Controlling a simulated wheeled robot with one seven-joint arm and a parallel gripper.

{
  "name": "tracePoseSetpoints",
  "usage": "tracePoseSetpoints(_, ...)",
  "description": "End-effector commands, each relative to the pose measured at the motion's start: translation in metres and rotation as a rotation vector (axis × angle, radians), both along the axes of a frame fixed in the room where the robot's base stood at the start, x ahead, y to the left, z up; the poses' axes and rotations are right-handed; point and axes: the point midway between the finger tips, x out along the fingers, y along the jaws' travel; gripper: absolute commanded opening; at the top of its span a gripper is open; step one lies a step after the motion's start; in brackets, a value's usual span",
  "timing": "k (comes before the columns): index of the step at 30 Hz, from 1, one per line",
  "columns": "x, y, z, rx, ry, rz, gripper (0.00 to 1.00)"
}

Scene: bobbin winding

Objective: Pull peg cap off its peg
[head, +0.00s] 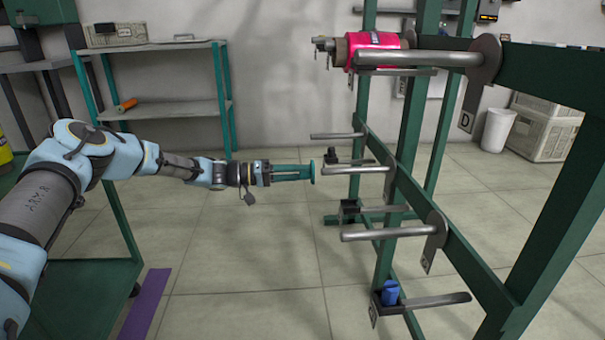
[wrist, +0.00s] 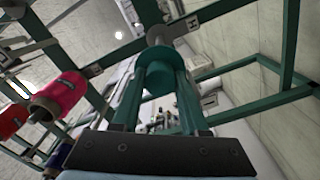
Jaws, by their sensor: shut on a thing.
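My gripper (head: 296,173) is stretched out to the right in the head view, level with the middle pegs of a green rack (head: 490,285). It is shut on a teal peg cap (head: 312,172) with a round flange. In the wrist view the cap (wrist: 158,80) sits between the two green fingers. A grey peg (head: 358,170) points toward the cap in the head view, and a narrow gap shows between its tip and the flange.
Other bare pegs stick out above and below, including a lower one (head: 385,234). A pink spool (head: 372,47) hangs on the top peg. A blue object (head: 390,292) sits low on the rack. A shelf (head: 170,110) stands behind my arm.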

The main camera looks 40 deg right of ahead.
Motion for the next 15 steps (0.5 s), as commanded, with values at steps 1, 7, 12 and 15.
tracePoseSetpoints(1, 0.002, 0.002, 0.0, 0.0, 0.0, 0.001, 0.0)
tracePoseSetpoints(7, 0.007, 0.008, 0.0, 0.0, -0.001, 0.0, 0.0)
tracePoseSetpoints(12, 0.011, 0.012, 0.0, 0.0, -0.001, 0.0, 0.0)
tracePoseSetpoints(15, 0.013, 0.015, 0.0, 0.0, -0.001, 0.001, 0.0)
